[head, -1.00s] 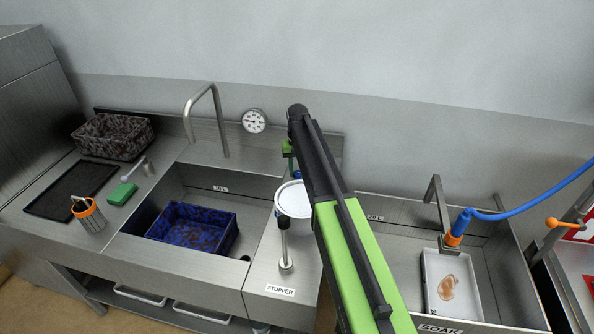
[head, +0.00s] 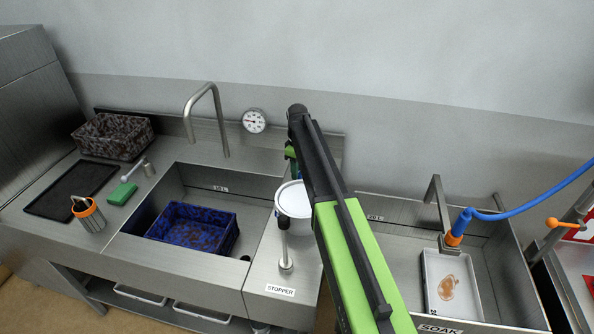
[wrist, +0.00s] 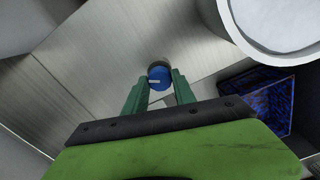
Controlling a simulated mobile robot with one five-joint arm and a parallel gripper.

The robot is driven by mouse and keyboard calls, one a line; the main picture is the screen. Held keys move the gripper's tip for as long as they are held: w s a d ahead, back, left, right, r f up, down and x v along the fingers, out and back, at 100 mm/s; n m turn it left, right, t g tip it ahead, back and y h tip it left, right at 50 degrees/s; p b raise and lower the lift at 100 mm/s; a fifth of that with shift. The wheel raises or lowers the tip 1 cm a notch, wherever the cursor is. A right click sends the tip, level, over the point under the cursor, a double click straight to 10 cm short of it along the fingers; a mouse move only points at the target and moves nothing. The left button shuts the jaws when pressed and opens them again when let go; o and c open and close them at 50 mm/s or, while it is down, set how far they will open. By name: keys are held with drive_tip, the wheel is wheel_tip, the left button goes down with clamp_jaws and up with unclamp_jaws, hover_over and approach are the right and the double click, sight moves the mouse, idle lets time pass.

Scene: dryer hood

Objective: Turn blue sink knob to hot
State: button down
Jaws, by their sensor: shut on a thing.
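The blue knob (wrist: 160,76) shows in the wrist view, with a pale mark on its face, against the steel behind the sink. My gripper (wrist: 159,84) has its two green fingers on either side of the knob and is shut on it. In the head view my arm runs up to the back wall of the sink unit, and my gripper (head: 290,158) is mostly hidden behind the arm. The steel faucet (head: 207,118) arches over the left sink basin.
A white round container (head: 294,207) stands just below my gripper, near the stopper lever (head: 285,252). A blue speckled basket (head: 192,229) sits in the basin. A dial gauge (head: 254,121) is on the wall. The soak sink (head: 480,290) is at right.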

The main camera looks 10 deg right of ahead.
drive_tip(key=n, duration=0.5)
drive_tip(key=shift+w+n, duration=0.1)
drive_tip(key=shift+n, duration=0.3)
idle(0.4)
drive_tip(key=c, duration=1)
unclamp_jaws()
drive_tip(key=shift+c, duration=0.2)
wheel_tip(320, 180, up, 18)
drive_tip(key=p, duration=1.7)
drive_tip(key=shift+f, duration=0.25)
